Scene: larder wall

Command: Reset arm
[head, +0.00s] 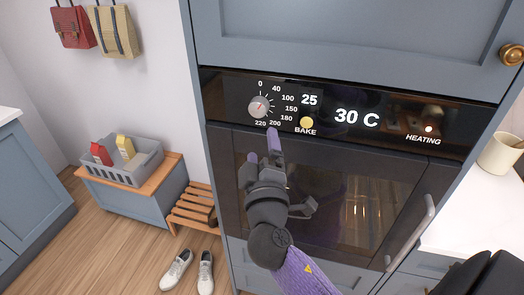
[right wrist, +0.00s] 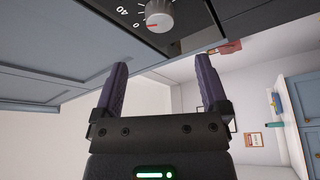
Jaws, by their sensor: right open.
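My right gripper (head: 261,155) is in front of the built-in oven (head: 350,200), just below its control panel (head: 390,125). Its two purple fingers are spread apart with nothing between them, as the right wrist view (right wrist: 163,75) also shows. The round temperature knob (head: 259,107) is above the fingertips, and it shows at the top of the right wrist view (right wrist: 159,14). The fingers appear apart from the knob. The panel reads 25 and 30 C, with a yellow BAKE button (head: 306,122) and a lit HEATING lamp (head: 429,129). My left gripper is out of view.
A slatted wooden rack (head: 193,208) and white shoes (head: 176,270) are on the floor at left. A grey crate (head: 135,174) with cartons stands on a low bench (head: 172,172). A cream mug (head: 498,153) stands on the white counter (head: 485,215) at right. The oven handle (head: 412,230) juts out.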

